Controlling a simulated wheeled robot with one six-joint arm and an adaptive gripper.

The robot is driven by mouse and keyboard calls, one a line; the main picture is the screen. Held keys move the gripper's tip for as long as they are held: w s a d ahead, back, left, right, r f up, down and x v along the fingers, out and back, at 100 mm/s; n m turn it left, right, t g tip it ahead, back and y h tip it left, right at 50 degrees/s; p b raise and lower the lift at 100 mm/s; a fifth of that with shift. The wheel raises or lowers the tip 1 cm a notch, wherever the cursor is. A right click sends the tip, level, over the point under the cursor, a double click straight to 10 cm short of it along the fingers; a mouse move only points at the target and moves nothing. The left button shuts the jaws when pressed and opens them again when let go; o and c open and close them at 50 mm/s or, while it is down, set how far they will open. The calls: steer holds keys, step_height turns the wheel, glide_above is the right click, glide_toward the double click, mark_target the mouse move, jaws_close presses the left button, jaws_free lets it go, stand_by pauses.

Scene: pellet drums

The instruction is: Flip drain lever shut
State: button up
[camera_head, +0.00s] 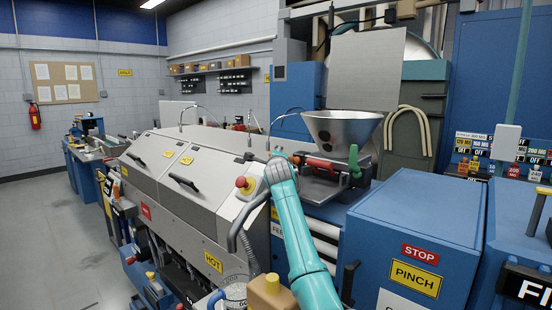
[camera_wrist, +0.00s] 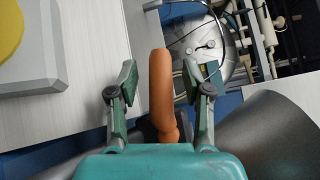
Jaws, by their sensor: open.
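A steel hopper (camera_head: 342,128) stands on a dark machine block beside the grey cabinet. Below it, a red-orange handle (camera_head: 320,164) lies roughly level, and a green handle (camera_head: 354,161) stands upright to its right. I cannot tell from any label which is the drain lever. My gripper (camera_head: 283,156) is at the left of the red-orange handle. In the wrist view my gripper (camera_wrist: 160,76) is open, with an orange handle (camera_wrist: 161,92) between its two fingers in the picture. Gaps show on both sides; contact and depth are unclear.
A blue cabinet (camera_head: 418,225) with STOP and PINCH signs stands to the right. Open floor (camera_head: 60,235) lies at the far left.

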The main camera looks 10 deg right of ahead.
jaws_close()
steer(key=shift+s+r+m+t, duration=0.1)
steer(key=shift+r+m+t, duration=0.4)
steer(key=shift+m, duration=0.1)
jaws_free()
steer(key=shift+f, duration=0.1)
steer(key=s+a, duration=0.2)
steer(key=s, duration=0.9)
steer(key=shift+s+f, duration=0.4)
